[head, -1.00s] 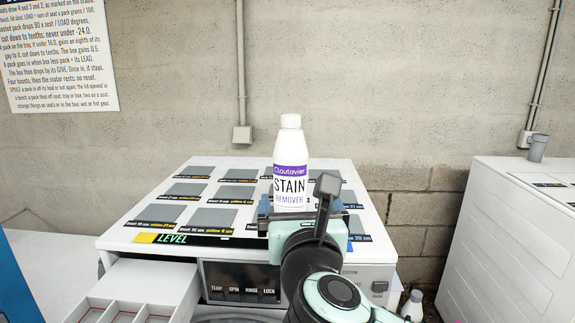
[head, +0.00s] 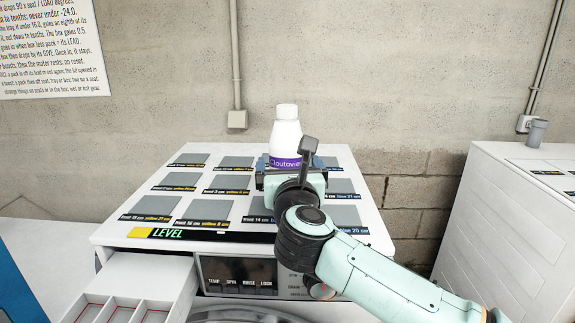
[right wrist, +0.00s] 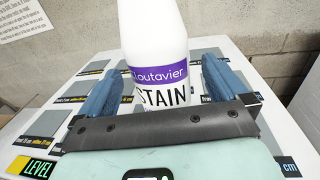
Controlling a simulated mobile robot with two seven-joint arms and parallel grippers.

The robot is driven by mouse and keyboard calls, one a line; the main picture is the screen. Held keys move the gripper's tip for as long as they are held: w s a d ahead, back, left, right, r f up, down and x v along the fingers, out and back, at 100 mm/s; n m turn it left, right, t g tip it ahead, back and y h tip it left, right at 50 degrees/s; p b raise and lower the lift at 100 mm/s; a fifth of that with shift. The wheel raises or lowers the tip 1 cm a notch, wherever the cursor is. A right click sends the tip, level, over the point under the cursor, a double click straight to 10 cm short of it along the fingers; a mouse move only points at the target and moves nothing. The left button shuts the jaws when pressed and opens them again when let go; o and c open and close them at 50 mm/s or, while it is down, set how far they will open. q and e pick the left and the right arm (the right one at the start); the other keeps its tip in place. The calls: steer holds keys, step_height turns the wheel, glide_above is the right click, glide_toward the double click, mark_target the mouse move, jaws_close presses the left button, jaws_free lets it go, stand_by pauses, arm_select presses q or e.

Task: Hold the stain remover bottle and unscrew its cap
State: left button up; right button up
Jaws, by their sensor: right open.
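The stain remover bottle (head: 286,136) is white with a purple label band and stands upright on the white machine top (head: 125,222). Its white cap (head: 286,111) is on it. My right gripper (head: 291,166) is in front of the bottle and hides its lower part in the head view. In the right wrist view the bottle (right wrist: 155,38) stands between the two blue fingers of my open right gripper (right wrist: 161,92). A gap shows between the bottle and the right-hand finger. The cap is cut off there. My left gripper is not in view.
Grey square pads (head: 174,209) with printed labels cover the machine top around the bottle. An open drawer with compartments (head: 135,285) juts out at the front left. A block wall is behind.

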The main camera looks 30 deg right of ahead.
mark_target(288, 111)
steer(key=p+x, duration=0.1)
steer(key=x, duration=0.3)
steer(key=shift+w+r, duration=0.15)
steer(key=shift+w, duration=0.05)
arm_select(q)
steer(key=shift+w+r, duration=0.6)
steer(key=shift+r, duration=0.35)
arm_select(e)
steer(key=shift+s, duration=0.2)
steer(key=c, duration=1.2)
